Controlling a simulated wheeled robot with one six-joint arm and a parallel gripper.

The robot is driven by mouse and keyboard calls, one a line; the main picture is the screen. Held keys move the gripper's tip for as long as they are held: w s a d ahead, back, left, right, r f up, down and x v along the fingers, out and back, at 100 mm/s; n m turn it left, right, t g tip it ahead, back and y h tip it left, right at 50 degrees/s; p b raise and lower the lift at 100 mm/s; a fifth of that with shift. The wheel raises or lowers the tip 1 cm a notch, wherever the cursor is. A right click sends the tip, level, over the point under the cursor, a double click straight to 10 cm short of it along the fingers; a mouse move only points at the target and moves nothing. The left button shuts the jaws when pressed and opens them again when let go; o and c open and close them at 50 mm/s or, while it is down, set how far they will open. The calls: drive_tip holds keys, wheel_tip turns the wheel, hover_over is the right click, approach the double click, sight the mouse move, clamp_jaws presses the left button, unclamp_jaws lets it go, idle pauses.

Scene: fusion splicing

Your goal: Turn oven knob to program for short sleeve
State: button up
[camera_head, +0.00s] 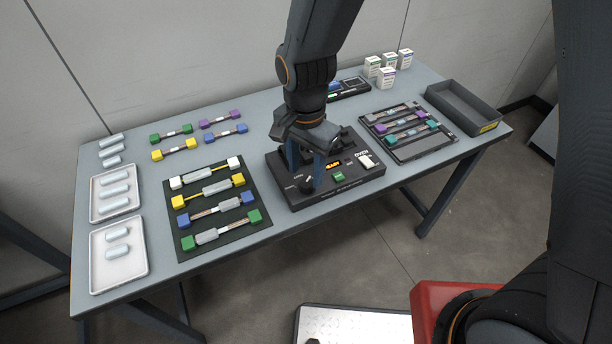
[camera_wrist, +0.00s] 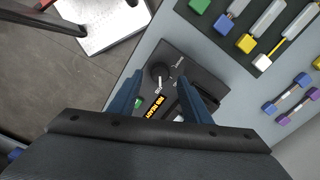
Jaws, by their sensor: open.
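The oven (camera_head: 370,184) is a dark box in the middle of the table, with an orange lit display (camera_head: 333,165), a green button (camera_head: 339,176) and a white switch (camera_head: 367,162). Its round black knob (camera_head: 306,185) is at the front left of the top. In the wrist view the knob (camera_wrist: 160,71) shows between and beyond my fingertips, with small labels around it too small to read. My gripper (camera_head: 309,180) points down over the oven with its blue fingers apart. In the wrist view my gripper (camera_wrist: 160,88) is open and empty, and I cannot tell if a finger touches the knob.
A black mat (camera_head: 224,243) with several coloured connectors lies left of the oven. A dark rack (camera_head: 408,152) and an open grey bin (camera_head: 464,108) stand right. White trays (camera_head: 97,217) with pale sleeves are at the far left. Small boxes (camera_head: 387,78) stand behind.

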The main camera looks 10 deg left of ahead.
sight(306, 183)
drive_tip(key=shift+f, duration=1.6)
drive_tip(key=shift+c, duration=0.4)
drive_tip(key=c, duration=1)
drive_tip(key=shift+o, duration=0.2)
